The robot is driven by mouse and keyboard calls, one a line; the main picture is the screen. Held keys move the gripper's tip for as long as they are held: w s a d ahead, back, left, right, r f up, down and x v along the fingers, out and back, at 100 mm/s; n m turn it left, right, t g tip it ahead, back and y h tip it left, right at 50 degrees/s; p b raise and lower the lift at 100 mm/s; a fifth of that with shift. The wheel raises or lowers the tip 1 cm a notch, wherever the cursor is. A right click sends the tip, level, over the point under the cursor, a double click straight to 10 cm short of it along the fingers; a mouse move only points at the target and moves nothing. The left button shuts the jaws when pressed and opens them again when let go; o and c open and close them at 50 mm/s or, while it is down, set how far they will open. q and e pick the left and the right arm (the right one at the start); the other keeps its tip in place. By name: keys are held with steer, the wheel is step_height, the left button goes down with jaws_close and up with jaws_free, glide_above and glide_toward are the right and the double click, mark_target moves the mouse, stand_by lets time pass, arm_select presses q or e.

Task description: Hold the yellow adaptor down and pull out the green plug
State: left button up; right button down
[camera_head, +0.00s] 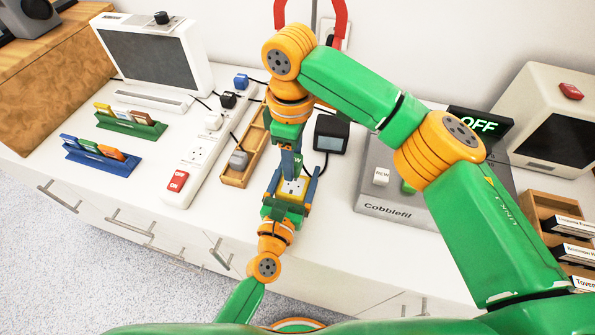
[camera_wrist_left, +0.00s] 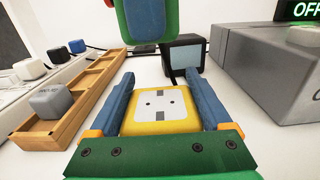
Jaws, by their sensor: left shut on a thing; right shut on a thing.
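The yellow adaptor (camera_head: 293,188) sits on the white counter. Its pale socket face, with bare holes, shows in the left wrist view (camera_wrist_left: 160,104). My left gripper (camera_wrist_left: 165,92) is shut around it, one blue finger along each side. My right gripper (camera_head: 292,164) comes down from above, just behind the adaptor's face, and is shut.
A wooden tray (camera_head: 234,180) with a grey plug (camera_head: 239,159) and a white power strip (camera_head: 185,179) stand left of the adaptor. A small dark box (camera_head: 331,132) stands behind it. A grey console (camera_head: 392,205) is at right. Card racks (camera_head: 98,163) stand at left.

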stand_by(0.3)
arm_select(q)
steer(key=o, duration=1.5)
steer(key=v, duration=1.2)
